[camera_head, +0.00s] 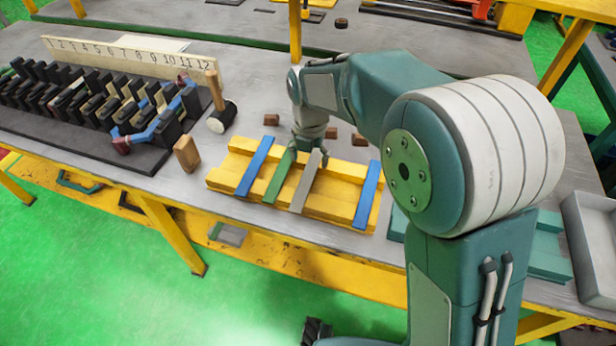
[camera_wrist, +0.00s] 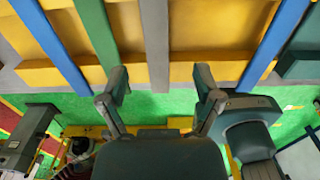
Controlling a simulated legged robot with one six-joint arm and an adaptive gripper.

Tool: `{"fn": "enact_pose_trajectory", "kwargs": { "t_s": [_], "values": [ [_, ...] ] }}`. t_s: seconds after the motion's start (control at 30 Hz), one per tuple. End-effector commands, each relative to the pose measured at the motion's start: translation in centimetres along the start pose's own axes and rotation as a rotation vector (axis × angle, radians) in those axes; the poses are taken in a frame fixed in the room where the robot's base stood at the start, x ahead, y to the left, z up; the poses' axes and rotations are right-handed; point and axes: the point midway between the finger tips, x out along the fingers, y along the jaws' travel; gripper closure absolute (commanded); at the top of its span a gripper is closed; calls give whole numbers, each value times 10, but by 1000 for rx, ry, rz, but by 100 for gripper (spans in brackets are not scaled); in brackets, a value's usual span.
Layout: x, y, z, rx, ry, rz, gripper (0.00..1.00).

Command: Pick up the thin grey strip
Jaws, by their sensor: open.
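The thin grey strip (camera_head: 306,182) lies across a yellow rack (camera_head: 335,197), between a green strip (camera_head: 279,178) and a blue strip (camera_head: 367,195). My gripper (camera_head: 308,150) is over the far part of the rack, near the far ends of the grey and green strips. In the wrist view, the grey strip (camera_wrist: 155,45) runs down the middle. The open fingers of my gripper (camera_wrist: 161,80) stand apart on either side of its line, with nothing between them. Their exact height above the strip is hard to tell.
Another blue strip (camera_head: 255,165) lies at the rack's left. A mallet (camera_head: 219,105), a wooden block (camera_head: 187,154) and a numbered board (camera_head: 130,57) with black slotted parts are to the left. Small brown blocks (camera_head: 271,120) lie behind the rack. A grey tray (camera_head: 592,235) is at right.

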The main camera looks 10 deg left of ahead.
Motion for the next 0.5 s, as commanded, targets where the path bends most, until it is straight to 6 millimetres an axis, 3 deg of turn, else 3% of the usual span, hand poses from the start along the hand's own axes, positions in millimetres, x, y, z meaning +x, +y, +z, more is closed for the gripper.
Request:
{"fn": "enact_pose_trajectory", "kwargs": {
  "t_s": [0.33,0.5],
  "values": [
    [44,3,0,-1,2,-2,17],
    [55,2,0,-1,0,1,17]
  ]
}}
